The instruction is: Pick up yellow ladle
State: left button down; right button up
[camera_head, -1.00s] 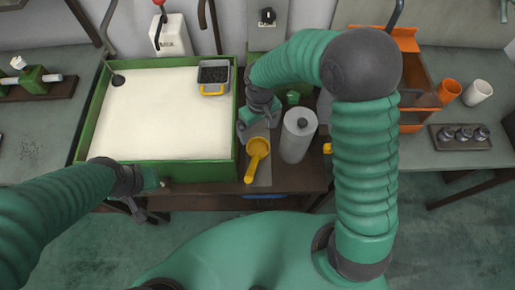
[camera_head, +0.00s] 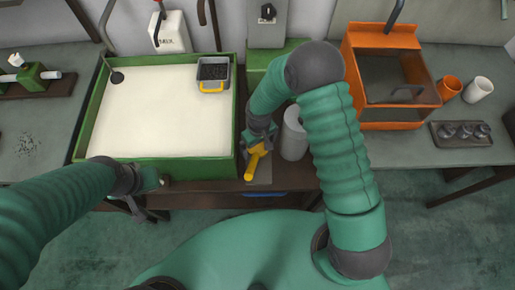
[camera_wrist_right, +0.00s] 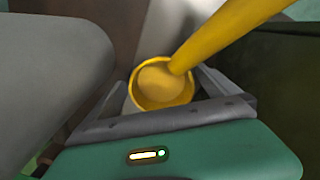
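The yellow ladle (camera_head: 254,162) lies on a grey mat (camera_head: 262,181) at the front edge of the bench, right of the green-framed tank. Its handle points toward me and its bowl is largely hidden under my right gripper (camera_head: 260,142) in the head view. In the right wrist view the ladle's bowl (camera_wrist_right: 162,83) shows between the two spread fingers of my right gripper (camera_wrist_right: 170,98), with the handle rising to the upper right. The fingers stand apart around the bowl; contact is unclear. My left gripper (camera_head: 142,205) hangs by the tank's front left, away from the ladle; its fingers are too small to judge.
A grey cylinder (camera_head: 294,134) stands close right of my right gripper. The green-framed tank (camera_head: 160,168) of white liquid is on the left, with a small grey container (camera_head: 214,75) at its corner. An orange box (camera_head: 395,115) and cups are farther right.

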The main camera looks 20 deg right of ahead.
jog(key=c, duration=1.4)
jog(key=shift+r, duration=0.15)
